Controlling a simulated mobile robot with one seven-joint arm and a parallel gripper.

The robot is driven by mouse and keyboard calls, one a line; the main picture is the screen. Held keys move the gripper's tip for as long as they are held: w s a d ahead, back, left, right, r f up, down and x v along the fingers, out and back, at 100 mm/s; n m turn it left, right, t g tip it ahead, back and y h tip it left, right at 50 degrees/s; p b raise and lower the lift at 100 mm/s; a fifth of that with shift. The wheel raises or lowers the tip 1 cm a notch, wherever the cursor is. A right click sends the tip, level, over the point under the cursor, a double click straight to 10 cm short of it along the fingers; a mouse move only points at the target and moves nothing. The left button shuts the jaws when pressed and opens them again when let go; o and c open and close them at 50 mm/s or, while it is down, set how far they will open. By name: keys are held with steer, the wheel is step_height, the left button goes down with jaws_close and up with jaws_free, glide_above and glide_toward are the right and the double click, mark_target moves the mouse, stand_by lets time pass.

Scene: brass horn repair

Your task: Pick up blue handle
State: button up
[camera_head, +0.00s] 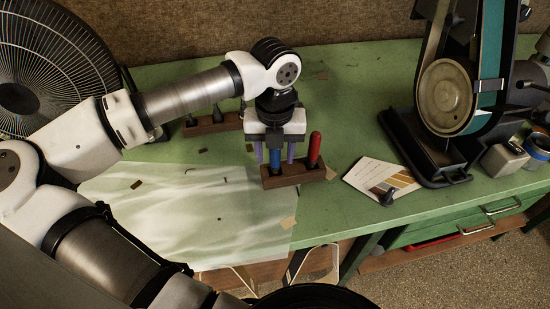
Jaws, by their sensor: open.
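The blue handle (276,160) stands upright in a small wooden block (296,178) on the green bench. My gripper (275,157) points down over it, with one purple finger on each side of the handle. The jaws are open. The top of the blue handle is hidden under the gripper body, and I cannot tell whether either finger touches it.
A red handle (314,147) stands in the same block, just right of my gripper. Another wooden holder (210,126) with dark tools is behind. A belt machine (447,98) stands at right, a fan (40,75) at left. A pale sheet (180,215) covers the bench's left front.

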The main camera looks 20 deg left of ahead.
steer(key=shift+r, duration=0.1)
jaws_close()
